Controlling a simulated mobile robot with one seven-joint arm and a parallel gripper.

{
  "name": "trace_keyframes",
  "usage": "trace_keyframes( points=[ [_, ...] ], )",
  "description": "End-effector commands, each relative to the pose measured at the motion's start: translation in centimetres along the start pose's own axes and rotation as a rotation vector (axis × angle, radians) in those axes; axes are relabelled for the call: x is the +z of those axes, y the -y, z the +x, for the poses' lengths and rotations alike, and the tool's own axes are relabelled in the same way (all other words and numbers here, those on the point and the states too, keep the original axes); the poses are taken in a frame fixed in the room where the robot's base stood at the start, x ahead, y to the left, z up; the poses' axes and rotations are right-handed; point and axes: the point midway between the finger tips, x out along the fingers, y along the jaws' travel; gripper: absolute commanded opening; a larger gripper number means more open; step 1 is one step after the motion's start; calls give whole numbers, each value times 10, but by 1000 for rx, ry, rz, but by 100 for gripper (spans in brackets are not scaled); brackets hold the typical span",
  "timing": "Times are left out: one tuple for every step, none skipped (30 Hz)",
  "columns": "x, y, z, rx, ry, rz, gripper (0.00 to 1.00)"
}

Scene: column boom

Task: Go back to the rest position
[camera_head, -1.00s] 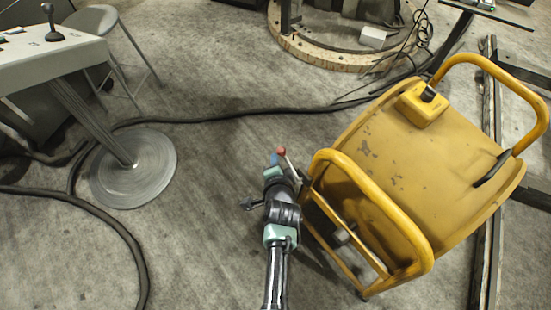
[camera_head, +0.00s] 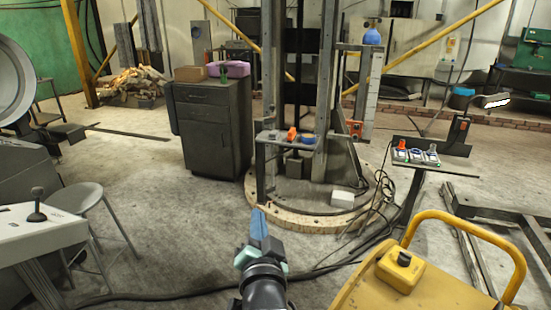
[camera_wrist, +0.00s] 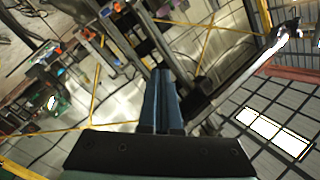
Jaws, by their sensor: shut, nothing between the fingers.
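My gripper (camera_head: 258,222) is in the lower middle of the head view, at the end of my dark arm. It points up and away from me, in front of the round column base. Its blue fingers are together with nothing between them. The wrist view also shows the closed fingers (camera_wrist: 161,100), pointing toward the tilted room with nothing held. The yellow machine (camera_head: 405,285) stands to the right of my arm, cut off by the lower edge. A gap shows between it and my gripper.
The column's round base (camera_head: 290,219) lies ahead, with a white block (camera_head: 342,198) on it. A grey stool (camera_head: 78,198) and control desk (camera_head: 35,240) stand at left. A dark cabinet (camera_head: 213,125) stands behind. A small table (camera_head: 425,165) is at right. Cables cross the floor.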

Motion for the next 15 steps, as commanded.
trace_keyframes(
  points=[
    [-36,26,-5,-37,-60,-53,0],
    [-54,40,-9,-55,-93,-86,0],
    [-78,58,-16,-78,-138,-130,0],
    [-96,72,-22,-95,-173,-163,0],
    [-114,85,-29,-110,-210,-198,0],
    [-137,103,-40,-129,-257,-243,0],
    [-154,116,-49,-142,-295,-276,0],
    [-170,128,-59,-153,-333,-308,0],
    [-192,145,-74,-167,-388,-353,0],
    [-207,157,-86,-177,-427,-386,0],
    [-222,169,-98,-185,-467,-419,0],
    [-240,184,-116,-193,-521,-461,0],
    [-253,194,-129,-198,-561,-492,0],
    [-265,204,-142,-202,-599,-519,0],
    [-278,215,-160,-205,-647,-554,0]
  ],
)
